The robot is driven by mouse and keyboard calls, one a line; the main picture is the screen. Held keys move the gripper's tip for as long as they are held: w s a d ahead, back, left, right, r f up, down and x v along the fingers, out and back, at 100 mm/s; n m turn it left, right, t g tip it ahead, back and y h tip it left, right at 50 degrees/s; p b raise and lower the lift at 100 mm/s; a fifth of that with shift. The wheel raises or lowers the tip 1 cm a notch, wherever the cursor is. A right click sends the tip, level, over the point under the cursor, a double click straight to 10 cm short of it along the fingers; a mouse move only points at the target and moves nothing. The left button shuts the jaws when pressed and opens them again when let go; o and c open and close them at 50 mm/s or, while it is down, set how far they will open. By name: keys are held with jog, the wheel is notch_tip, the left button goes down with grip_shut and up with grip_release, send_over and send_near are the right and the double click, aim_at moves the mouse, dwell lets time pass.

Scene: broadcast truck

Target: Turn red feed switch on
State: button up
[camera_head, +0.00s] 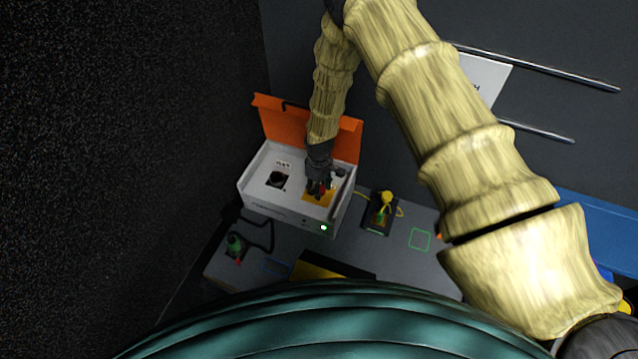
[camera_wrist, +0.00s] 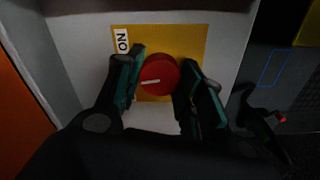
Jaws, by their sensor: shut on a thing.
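The red feed switch (camera_wrist: 160,75) is a round red knob with a white pointer line on a yellow plate (camera_wrist: 190,40). In the wrist view it sits between the two fingers of my gripper (camera_wrist: 158,82), which is shut on it. The pointer line lies nearly level in the picture. A white "ON" label (camera_wrist: 122,40) is at the plate's upper left. In the head view my gripper (camera_head: 320,190) reaches down into the white box (camera_head: 262,205) at its right part, and mostly hides the knob.
The box has a raised orange lid (camera_head: 278,122) behind. A black knob (camera_head: 277,179) is at its left. A yellow-and-green device (camera_head: 381,212) stands to the right and a green item (camera_head: 236,245) at the front left. A green outline (camera_head: 419,239) marks clear table.

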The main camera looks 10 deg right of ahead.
jog(key=m+p, duration=0.2)
jog(key=m, duration=0.3)
jog(key=shift+w+r+m, duration=0.1)
jog(key=shift+m, duration=0.2)
jog(key=shift+m+p, duration=0.7)
jog(key=shift+m, duration=1.4)
jog(key=o, duration=1)
notch_tip(320, 180, up, 12)
jog(key=shift+f, duration=0.1)
